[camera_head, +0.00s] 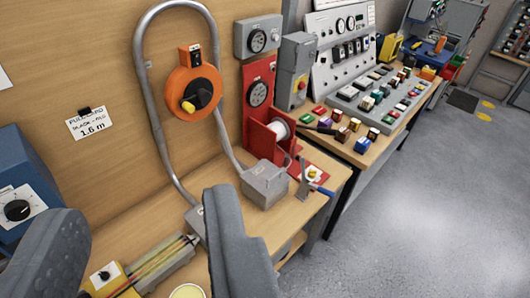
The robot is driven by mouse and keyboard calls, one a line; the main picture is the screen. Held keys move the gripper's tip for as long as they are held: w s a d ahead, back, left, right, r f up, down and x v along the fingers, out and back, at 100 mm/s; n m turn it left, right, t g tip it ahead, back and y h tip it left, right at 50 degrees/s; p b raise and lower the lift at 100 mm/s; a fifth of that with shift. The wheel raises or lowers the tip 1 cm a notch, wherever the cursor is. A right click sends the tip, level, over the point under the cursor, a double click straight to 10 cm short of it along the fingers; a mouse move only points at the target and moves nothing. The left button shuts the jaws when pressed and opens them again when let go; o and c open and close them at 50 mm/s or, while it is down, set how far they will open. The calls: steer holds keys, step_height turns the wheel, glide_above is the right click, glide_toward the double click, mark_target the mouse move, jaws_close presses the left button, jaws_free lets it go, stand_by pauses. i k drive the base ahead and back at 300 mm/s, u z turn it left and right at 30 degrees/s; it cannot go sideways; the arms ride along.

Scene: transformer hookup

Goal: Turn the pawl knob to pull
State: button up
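An orange round unit (192,94) is mounted on the wooden back panel, inside a grey pipe loop. A black knob (204,95) with a yellow end sits at its middle, and a small orange box with a black top (190,56) is above it. I cannot read any label that tells which part is the pawl knob, or its setting. My gripper (142,212) is in the foreground, its two grey fingers wide apart with nothing between them. It is below the orange unit and apart from it.
A red stand (259,118) with a dial and spool is right of the orange unit. A grey box (265,184) sits on the wooden bench. A blue unit (22,190) with a dial is at the left.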

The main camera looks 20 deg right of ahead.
mark_target(312, 174)
steer(key=z, duration=0.05)
steer(key=k, duration=0.1)
steer(key=z, duration=0.45)
steer(key=i, duration=1)
steer(key=z, duration=0.2)
steer(key=k, duration=0.5)
steer(key=z, duration=0.55)
steer(key=i, duration=1.5)
steer(key=u, duration=0.4)
